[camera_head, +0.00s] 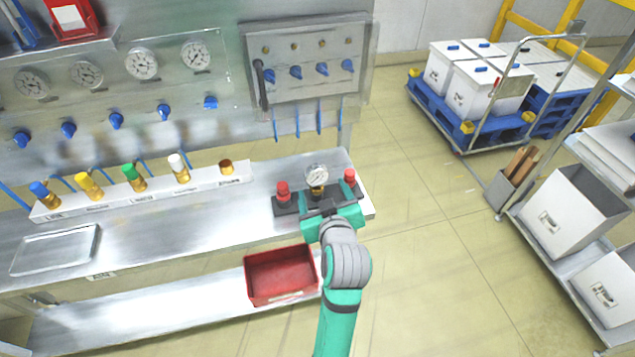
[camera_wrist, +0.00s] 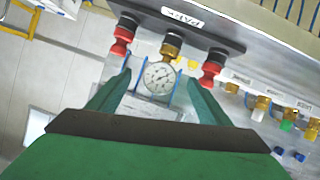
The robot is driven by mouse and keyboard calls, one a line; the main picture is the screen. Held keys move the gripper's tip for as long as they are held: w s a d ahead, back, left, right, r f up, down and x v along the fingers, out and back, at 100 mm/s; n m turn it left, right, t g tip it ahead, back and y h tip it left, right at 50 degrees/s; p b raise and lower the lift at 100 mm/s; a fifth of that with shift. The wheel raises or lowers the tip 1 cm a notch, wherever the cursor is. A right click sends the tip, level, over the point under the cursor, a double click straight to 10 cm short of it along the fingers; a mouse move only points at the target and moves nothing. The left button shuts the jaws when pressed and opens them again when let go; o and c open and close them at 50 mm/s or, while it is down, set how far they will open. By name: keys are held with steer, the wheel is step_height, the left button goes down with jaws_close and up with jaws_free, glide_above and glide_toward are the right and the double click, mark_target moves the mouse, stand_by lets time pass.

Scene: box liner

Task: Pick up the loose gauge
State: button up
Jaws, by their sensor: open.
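The loose gauge (camera_head: 317,175) has a round white dial and a brass fitting. It stands upright on a dark block (camera_head: 287,209) between two red-topped posts, at the bench's right end. In the wrist view the gauge dial (camera_wrist: 159,77) faces the camera, with the brass fitting (camera_wrist: 171,46) behind it. My gripper (camera_head: 331,212) is open on the near side of the gauge. In the wrist view the fingers of my gripper (camera_wrist: 157,85) appear left and right of the dial. I cannot tell if either touches it. The block's label (camera_wrist: 184,18) reads PARK.
Red-topped posts (camera_head: 283,192) (camera_head: 350,177) flank the gauge closely. A white rail (camera_head: 205,181) with several coloured fittings runs to the left. A metal tray (camera_head: 55,250) lies on the bench's left. A red bin (camera_head: 281,275) sits on the lower shelf.

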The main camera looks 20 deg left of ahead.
mark_target(314, 168)
steer(key=shift+w+a+r, duration=0.35)
steer(key=shift+a+r, duration=0.1)
steer(key=shift+r, duration=0.1)
steer(key=x, duration=1)
steer(key=shift+w+a, duration=0.15)
steer(key=shift+w, duration=0.1)
steer(key=shift+r, duration=0.1)
steer(key=c, duration=1.3)
